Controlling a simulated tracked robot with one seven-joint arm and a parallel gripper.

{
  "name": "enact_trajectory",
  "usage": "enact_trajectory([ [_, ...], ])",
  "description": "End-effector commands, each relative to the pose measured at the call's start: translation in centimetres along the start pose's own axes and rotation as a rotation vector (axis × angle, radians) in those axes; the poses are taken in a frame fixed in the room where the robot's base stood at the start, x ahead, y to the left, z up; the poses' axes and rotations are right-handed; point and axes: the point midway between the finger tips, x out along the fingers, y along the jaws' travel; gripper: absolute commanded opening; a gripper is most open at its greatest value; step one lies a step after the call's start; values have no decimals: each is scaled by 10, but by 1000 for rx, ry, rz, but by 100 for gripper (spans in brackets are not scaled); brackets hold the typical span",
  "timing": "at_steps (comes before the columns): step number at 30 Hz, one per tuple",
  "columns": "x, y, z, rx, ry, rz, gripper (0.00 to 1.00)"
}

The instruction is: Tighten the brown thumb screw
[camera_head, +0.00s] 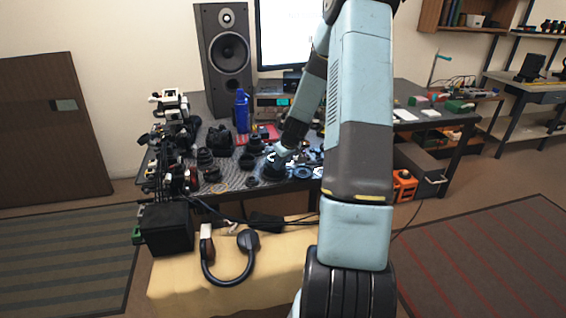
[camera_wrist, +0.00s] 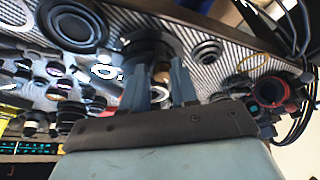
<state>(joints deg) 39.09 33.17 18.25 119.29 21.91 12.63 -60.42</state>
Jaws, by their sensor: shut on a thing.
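My gripper (camera_wrist: 160,88) reaches down to the mat in the wrist view, its two blue-grey fingers a small gap apart. Between the fingertips is a small brown thing, the brown thumb screw (camera_wrist: 161,72), and the fingers are shut on it. It sits at the side of a dark round lens part (camera_wrist: 145,47) that the fingers partly cover. In the head view my gripper (camera_head: 281,156) is small and low over the front part of the table, beside a dark lens part (camera_head: 272,172). The screw cannot be made out there.
Several black lens barrels and rings lie on the striped mat (camera_wrist: 125,20) around my gripper. A large ring (camera_wrist: 72,25) lies close by. A blue bottle (camera_head: 242,110) stands behind in the head view. Headphones (camera_head: 229,262) lie on the yellowish bench in front.

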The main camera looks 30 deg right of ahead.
Motion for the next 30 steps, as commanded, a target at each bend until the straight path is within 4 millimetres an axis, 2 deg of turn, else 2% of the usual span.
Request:
enact_trajectory([
  [1, -2, 4, 1, 6, 2, 16, 0],
  [30, -1, -4, -2, 64, 4, 39, 0],
])
